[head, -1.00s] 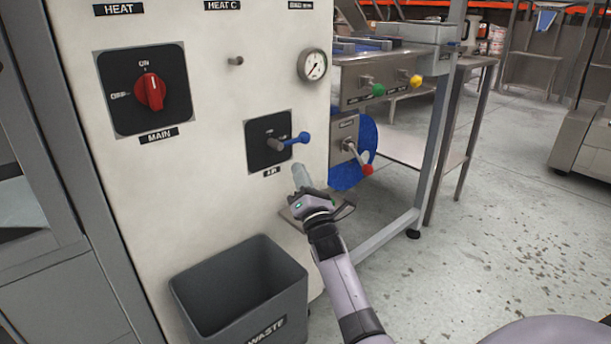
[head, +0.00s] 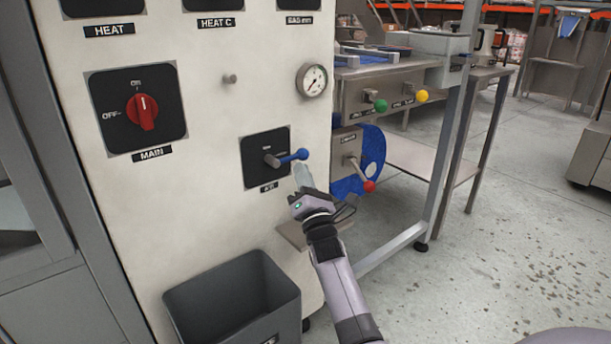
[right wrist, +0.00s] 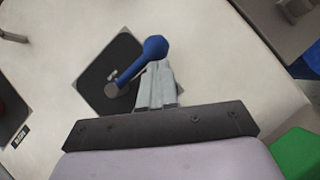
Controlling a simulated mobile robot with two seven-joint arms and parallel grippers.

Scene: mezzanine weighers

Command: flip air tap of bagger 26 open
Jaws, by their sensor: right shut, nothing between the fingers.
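The air tap is a blue-knobbed lever (head: 293,156) on a black square plate (head: 254,172) labelled AIR, low on the white panel. The lever points right and slightly up. My right gripper (head: 302,172) is shut and empty, with its fingertips just below the blue knob. In the right wrist view the blue lever (right wrist: 143,60) runs up and right from its pivot, and the shut fingers (right wrist: 159,84) lie beside the knob. I cannot tell whether they touch it. My left gripper is not in view.
A red MAIN switch (head: 142,112) sits on the panel at upper left, with a pressure gauge (head: 312,80) above the tap. A grey waste bin (head: 232,312) stands below. A red-knobbed lever (head: 360,176) is close to the right of my gripper. Open floor lies farther right.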

